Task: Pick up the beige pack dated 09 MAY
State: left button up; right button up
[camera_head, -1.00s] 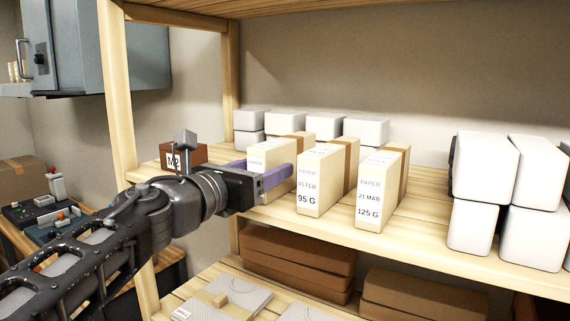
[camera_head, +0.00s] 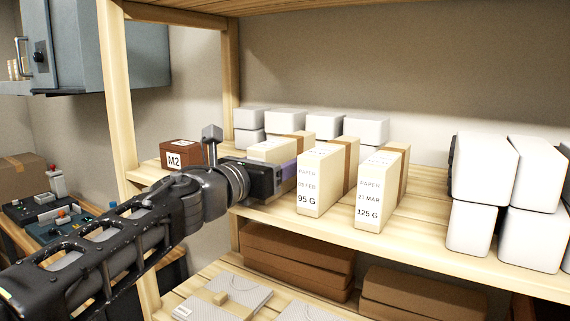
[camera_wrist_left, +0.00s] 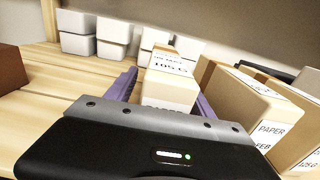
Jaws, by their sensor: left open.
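A beige pack (camera_head: 280,150) stands leftmost in a row of three on the shelf; my left gripper hides its front in the head view. In the left wrist view this beige pack (camera_wrist_left: 168,91) stands between the two purple fingers; its date is too small to read. My left gripper (camera_head: 276,168) is open around it, one finger on each side. The middle beige pack (camera_head: 312,185) reads FEB and 95 G. The right beige pack (camera_head: 370,195) reads 21 MAR and 125 G. My right gripper is not in view.
White containers (camera_head: 366,130) stand behind the packs, and larger white containers (camera_head: 485,165) stand at the right. A brown M2 box (camera_head: 184,154) sits left of my gripper. The middle pack (camera_wrist_left: 235,100) is close beside the right finger. Brown boxes (camera_head: 300,258) lie below.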

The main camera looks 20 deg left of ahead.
pick_arm(q)
grip_shut()
dwell(0.7)
